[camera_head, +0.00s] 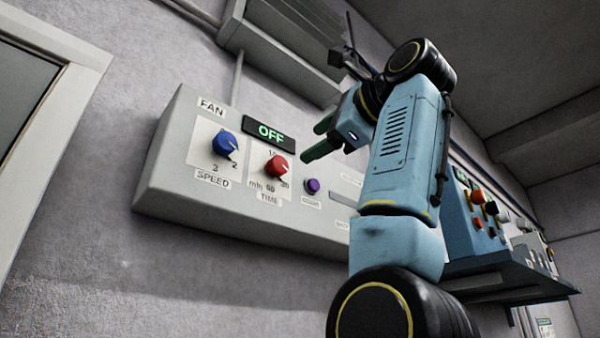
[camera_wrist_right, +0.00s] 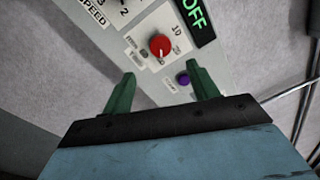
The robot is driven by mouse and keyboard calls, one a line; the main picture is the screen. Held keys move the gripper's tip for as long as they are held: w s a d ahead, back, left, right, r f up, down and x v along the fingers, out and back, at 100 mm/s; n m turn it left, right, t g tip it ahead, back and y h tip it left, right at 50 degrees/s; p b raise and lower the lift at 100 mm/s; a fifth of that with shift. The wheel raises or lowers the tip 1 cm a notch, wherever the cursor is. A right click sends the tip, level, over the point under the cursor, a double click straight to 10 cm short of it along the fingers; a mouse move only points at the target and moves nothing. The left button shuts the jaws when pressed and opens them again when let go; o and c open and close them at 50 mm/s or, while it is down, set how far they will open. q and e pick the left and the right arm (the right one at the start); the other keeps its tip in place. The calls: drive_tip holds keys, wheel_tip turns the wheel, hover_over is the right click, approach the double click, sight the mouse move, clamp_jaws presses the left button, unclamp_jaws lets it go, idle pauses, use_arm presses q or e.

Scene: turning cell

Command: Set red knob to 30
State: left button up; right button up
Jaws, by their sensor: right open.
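The red knob (camera_head: 277,167) is on the grey fan panel (camera_head: 165,180), above a label reading TIME. A white mark shows on the knob's lower right side, but its exact setting is too small to read. In the right wrist view the red knob (camera_wrist_right: 160,46) lies beyond the gap between the two green fingers. My right gripper (camera_head: 314,141) is open and empty, in front of the panel, above and right of the knob and apart from it. The open fingers also show in the wrist view (camera_wrist_right: 162,84). My left gripper is not in view.
A blue SPEED knob (camera_head: 225,144) sits left of the red knob, and a purple button (camera_head: 313,186) to its right. A display (camera_head: 270,134) above reads OFF. A blue control box (camera_head: 470,225) stands on a dark shelf (camera_head: 510,280) at right.

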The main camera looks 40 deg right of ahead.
drive_tip(key=s, duration=0.2)
drive_tip(key=shift+s+d+f, duration=0.1)
drive_tip(key=shift+s, duration=0.25)
